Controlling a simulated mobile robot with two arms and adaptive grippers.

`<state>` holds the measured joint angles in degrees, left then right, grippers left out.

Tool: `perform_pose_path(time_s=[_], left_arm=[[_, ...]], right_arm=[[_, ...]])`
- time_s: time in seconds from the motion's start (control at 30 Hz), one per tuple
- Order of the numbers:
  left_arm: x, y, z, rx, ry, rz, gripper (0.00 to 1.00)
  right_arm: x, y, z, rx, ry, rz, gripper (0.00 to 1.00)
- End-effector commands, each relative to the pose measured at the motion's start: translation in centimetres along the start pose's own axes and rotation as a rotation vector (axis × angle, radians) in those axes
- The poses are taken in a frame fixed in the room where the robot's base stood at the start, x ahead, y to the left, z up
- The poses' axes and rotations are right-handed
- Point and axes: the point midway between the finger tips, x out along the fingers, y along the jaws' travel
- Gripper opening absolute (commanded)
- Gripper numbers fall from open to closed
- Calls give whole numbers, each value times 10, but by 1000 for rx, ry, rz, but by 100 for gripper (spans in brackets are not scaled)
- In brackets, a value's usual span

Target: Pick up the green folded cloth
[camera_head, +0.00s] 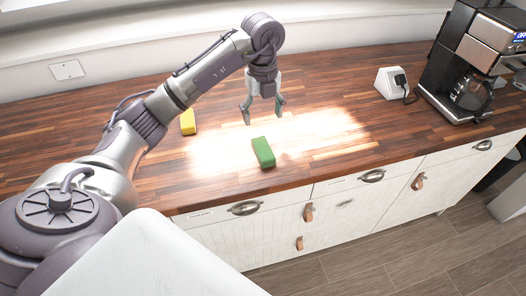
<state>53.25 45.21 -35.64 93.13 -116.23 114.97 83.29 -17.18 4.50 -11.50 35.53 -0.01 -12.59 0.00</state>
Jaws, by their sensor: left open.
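The green folded cloth (263,152) lies on the wooden countertop (350,159), in a bright patch of light near the front edge. My left gripper (264,116) points down above the counter, just behind the cloth in the picture. Its fingers are spread open, with nothing between them. It does not appear to touch the cloth. My right gripper is not in view.
A yellow block (187,122) lies on the counter to the left, close to my left arm. A coffee maker (470,65) and a white socket box (390,83) stand at the right. White drawers (340,215) are below the front edge. The counter right of the cloth is clear.

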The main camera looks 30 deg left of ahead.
Motion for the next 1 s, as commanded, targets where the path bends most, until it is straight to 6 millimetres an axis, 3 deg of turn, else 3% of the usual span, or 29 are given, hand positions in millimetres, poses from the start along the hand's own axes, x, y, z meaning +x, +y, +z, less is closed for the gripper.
perform_pose_path(time_s=[0.3,1.0], left_arm=[[59,2,-1,-2,5,10,76],[132,0,-1,1,2,5,76]], right_arm=[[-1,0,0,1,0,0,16],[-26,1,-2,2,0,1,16]])
